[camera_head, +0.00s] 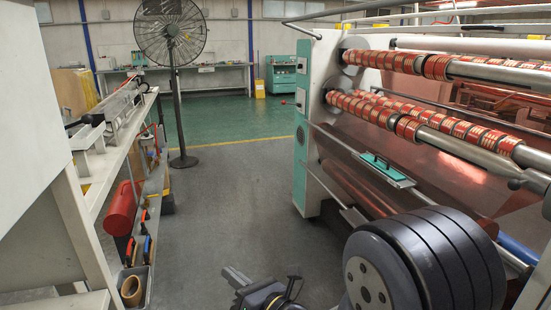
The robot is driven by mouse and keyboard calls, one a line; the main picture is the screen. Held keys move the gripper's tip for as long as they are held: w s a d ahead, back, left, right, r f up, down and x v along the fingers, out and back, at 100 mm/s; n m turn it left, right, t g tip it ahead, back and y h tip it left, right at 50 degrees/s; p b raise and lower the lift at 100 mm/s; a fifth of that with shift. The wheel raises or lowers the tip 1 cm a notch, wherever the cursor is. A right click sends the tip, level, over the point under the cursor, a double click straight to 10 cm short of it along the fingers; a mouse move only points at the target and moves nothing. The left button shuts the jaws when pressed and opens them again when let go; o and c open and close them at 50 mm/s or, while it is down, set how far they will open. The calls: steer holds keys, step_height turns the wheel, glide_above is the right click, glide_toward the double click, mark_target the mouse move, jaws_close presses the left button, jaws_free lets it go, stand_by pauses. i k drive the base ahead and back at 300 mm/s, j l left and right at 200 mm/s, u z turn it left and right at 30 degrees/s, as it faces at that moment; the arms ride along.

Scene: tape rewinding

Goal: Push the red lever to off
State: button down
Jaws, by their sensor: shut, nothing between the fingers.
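The tape machine (303,130) stands on the right, with a white and teal end panel and rollers carrying red and gold tape rolls (408,128). My gripper (238,279) shows at the bottom edge, low over the grey floor and apart from the machine. Its narrow fingers look closed and empty. My large dark arm joint hides part of the machine's lower front.
A shelf bench (120,125) runs along the left, with a red cylinder (121,208) and orange-handled tools below. A black pedestal fan (172,35) stands beyond it. The grey floor (225,195) between bench and machine is clear. A teal cabinet (281,76) stands at the back.

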mark_target(284, 102)
steer(key=i+u, duration=0.3)
steer(key=i, duration=0.55)
steer(key=i+u, duration=0.25)
steer(key=i, duration=0.6)
steer(key=i+z, duration=0.3)
steer(key=i, duration=0.25)
steer(key=i+z, duration=0.35)
steer(key=i, duration=0.25)
steer(key=i+j+z, duration=0.3)
steer(key=i, duration=0.25)
steer(key=i+z, duration=0.35)
steer(key=i+j+z, duration=0.3)
steer(key=i+l, duration=0.05)
steer(key=i, duration=0.05)
